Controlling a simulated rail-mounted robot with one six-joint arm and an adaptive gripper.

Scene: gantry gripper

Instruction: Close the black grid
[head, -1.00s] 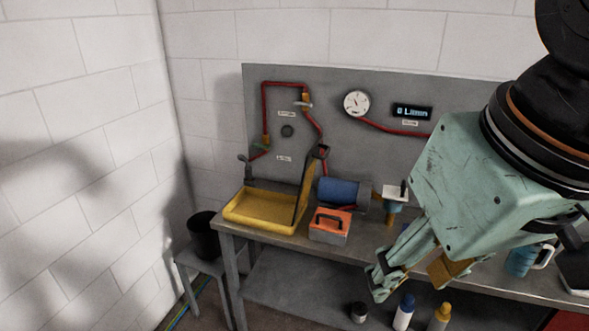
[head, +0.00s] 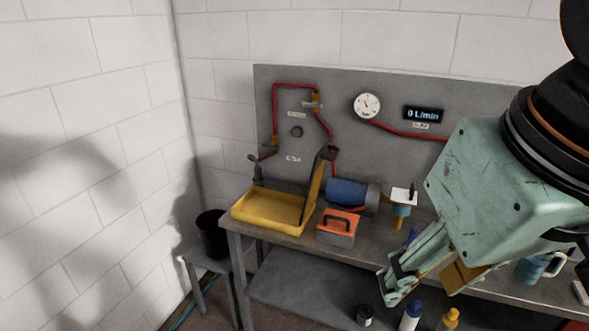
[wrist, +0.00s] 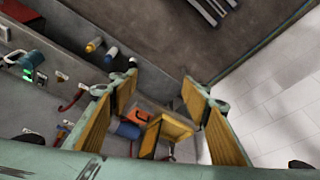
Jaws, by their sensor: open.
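A shallow yellow tray (head: 268,207) sits at the left end of the bench, and it also shows in the wrist view (wrist: 176,130). A hinged panel (head: 316,187) with a dark upper edge and a dark handle stands raised, nearly upright, at the tray's right side. I take it for the black grid; its grid face cannot be made out. My gripper (head: 422,290) is open and empty, to the right of the panel and apart from it. In the wrist view its two fingers (wrist: 160,80) are spread wide, with tray and panel beyond them.
An orange-topped toolbox (head: 338,226) stands just right of the tray, with a blue cylinder (head: 347,192) behind. A funnel-like part (head: 402,200) stands farther right. Red pipes and a gauge (head: 367,106) are on the grey back panel. Bottles (head: 410,316) stand low in front.

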